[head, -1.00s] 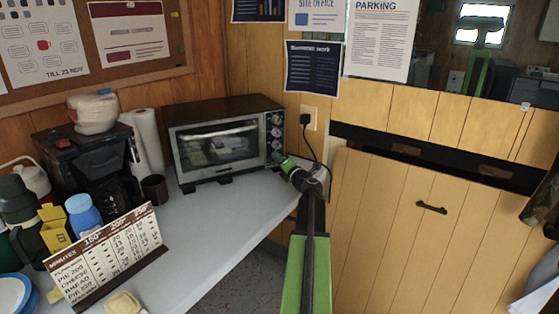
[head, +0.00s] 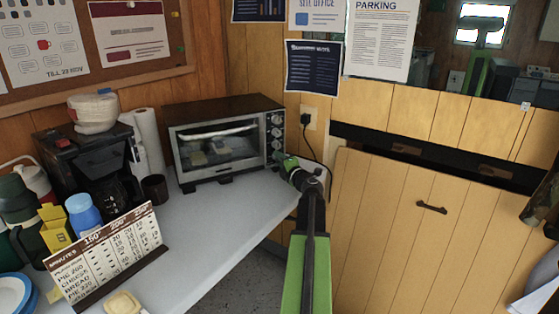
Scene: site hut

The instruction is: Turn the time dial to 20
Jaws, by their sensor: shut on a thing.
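The toaster oven (head: 225,140) stands on the counter in the corner with its glass door shut. Its control panel on the right side carries a column of round dials (head: 276,132). My green gripper (head: 279,158) is at the lowest part of that panel and shut on a dial there. The gripper covers this dial, so its pointer and markings are hidden. The numbers on the other dials are too small to read.
A minutes chart (head: 107,257) stands at the counter's front left. A coffee maker (head: 90,165), a dark mug (head: 154,188) and a paper roll (head: 149,140) stand left of the oven. A black cord runs to the wall socket (head: 309,118). The white counter (head: 205,235) before the oven is clear.

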